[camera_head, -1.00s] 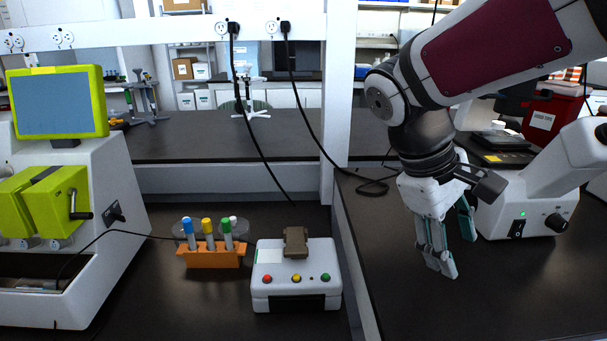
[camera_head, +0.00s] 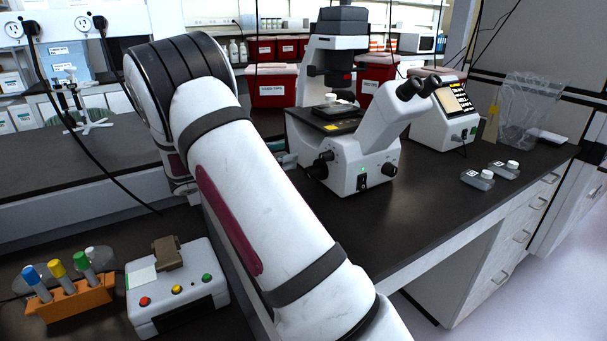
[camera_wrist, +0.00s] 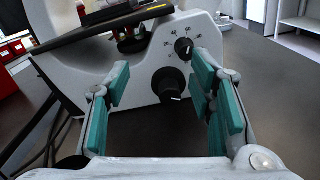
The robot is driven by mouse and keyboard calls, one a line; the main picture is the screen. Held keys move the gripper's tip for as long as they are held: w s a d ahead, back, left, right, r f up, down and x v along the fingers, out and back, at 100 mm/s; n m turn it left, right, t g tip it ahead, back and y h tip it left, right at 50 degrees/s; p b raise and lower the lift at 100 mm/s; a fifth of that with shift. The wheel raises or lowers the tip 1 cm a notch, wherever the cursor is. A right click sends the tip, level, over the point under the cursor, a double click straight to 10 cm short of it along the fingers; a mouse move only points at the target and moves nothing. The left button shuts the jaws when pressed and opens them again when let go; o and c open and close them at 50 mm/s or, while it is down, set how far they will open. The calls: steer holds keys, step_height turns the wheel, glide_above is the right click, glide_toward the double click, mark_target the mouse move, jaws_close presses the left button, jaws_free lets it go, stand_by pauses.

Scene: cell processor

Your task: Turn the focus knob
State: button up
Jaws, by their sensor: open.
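The white microscope (camera_head: 365,165) stands on the dark bench in the head view. Black knobs (camera_head: 320,165) stick out of the left side of its base. The wrist view shows this side close up, with a large round black knob (camera_wrist: 170,85) low on the white panel. A smaller black knob (camera_wrist: 184,46) with a number scale sits above it. I cannot tell from any label which is the focus knob. My gripper (camera_wrist: 161,98) is open, with teal pads either side of the large knob in the picture and no visible contact.
The microscope stage (camera_wrist: 105,28) overhangs at the upper left of the wrist view. A white device with colored buttons (camera_head: 178,290) and an orange tube rack (camera_head: 75,302) stand at the lower left. Small flasks (camera_head: 478,178) lie right of the microscope. The bench front there is clear.

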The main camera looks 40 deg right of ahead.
steer(key=f, duration=0.1)
glide_toward(307, 174)
steer(key=shift+s+d+f, duration=0.15)
steer(key=shift+s+d, duration=0.05)
steer(key=shift+d, duration=0.25)
steer(key=shift+s+d+f, duration=0.1)
steer(key=shift+s+d, duration=0.1)
steer(key=shift+d, duration=0.25)
steer(key=x, duration=0.7)
steer(key=shift+d+r, duration=0.2)
steer(key=shift+r, duration=0.1)
steer(key=c, duration=1.2)
